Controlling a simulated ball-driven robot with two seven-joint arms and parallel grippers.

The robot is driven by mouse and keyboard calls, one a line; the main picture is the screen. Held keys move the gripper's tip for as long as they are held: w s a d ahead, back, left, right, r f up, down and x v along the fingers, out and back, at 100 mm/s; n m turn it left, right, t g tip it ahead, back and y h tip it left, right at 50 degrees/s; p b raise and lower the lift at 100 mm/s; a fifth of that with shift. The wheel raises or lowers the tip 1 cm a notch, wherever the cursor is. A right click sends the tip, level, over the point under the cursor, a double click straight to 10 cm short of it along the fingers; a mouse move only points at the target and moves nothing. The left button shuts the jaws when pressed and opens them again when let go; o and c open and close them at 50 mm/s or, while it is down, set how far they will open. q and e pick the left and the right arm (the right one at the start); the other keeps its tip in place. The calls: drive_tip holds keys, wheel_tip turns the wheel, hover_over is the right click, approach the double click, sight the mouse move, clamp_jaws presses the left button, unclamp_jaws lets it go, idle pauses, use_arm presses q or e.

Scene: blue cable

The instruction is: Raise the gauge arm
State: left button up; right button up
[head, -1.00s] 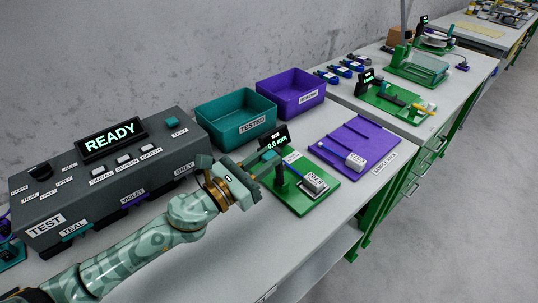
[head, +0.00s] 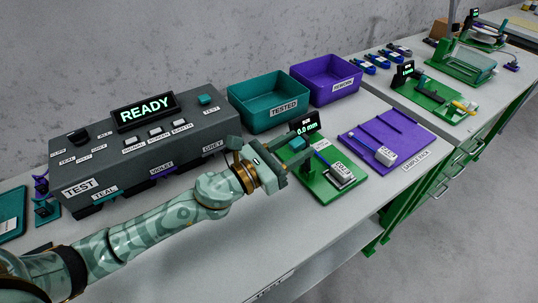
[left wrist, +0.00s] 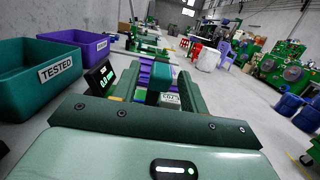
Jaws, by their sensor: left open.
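The gauge is a green plate (head: 318,189) with a dark display (head: 304,127) reading 0.0 mm. A teal block (head: 297,144), apparently part of the gauge arm, sits at its left side. A white labelled block (head: 341,175) with a blue cable (head: 322,158) lies on the plate. My left gripper (head: 289,162) is open at the plate's left side. In the left wrist view the teal block (left wrist: 161,74) shows between the spread fingers, with the display (left wrist: 101,77) to their left. I cannot tell whether the fingers touch it. The gauge arm's lower parts are mostly hidden. My right gripper is not in view.
A grey test box (head: 150,150) reading READY stands left of the gauge. A teal TESTED bin (head: 269,121) and a purple REWORK bin (head: 325,97) stand behind. A purple sample rack (head: 408,134) lies right of the gauge. The bench front is clear.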

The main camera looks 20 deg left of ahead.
use_arm(q)
drive_tip(key=b+v, duration=0.3)
drive_tip(key=v, duration=1.3)
drive_tip(key=shift+s+b, duration=0.2)
drive_tip(key=shift+b, duration=0.15)
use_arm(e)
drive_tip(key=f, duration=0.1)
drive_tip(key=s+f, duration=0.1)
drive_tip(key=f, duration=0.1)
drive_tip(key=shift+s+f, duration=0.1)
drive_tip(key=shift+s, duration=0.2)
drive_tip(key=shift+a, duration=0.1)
